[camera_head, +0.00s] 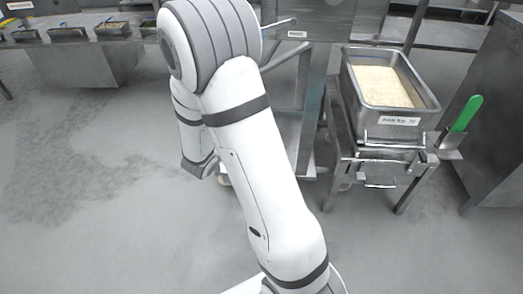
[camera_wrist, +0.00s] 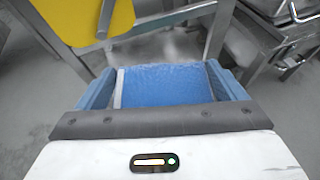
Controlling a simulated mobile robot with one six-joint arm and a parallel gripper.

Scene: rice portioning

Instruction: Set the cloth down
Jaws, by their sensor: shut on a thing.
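In the wrist view a blue cloth (camera_wrist: 165,86) lies between the two blue fingers of my gripper (camera_wrist: 160,80), which is shut on it. A pale strip shows along the cloth's left side. The near end of the cloth is hidden behind the dark edge of my wrist. In the head view my arm hides the gripper and cloth.
A steel pan of rice (camera_head: 385,87) with a label stands on a steel stand at the right. A green-handled tool (camera_head: 466,113) stands beside it. Several small trays (camera_head: 68,33) line the counter at the back left. A yellow object (camera_wrist: 85,20) shows in the wrist view.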

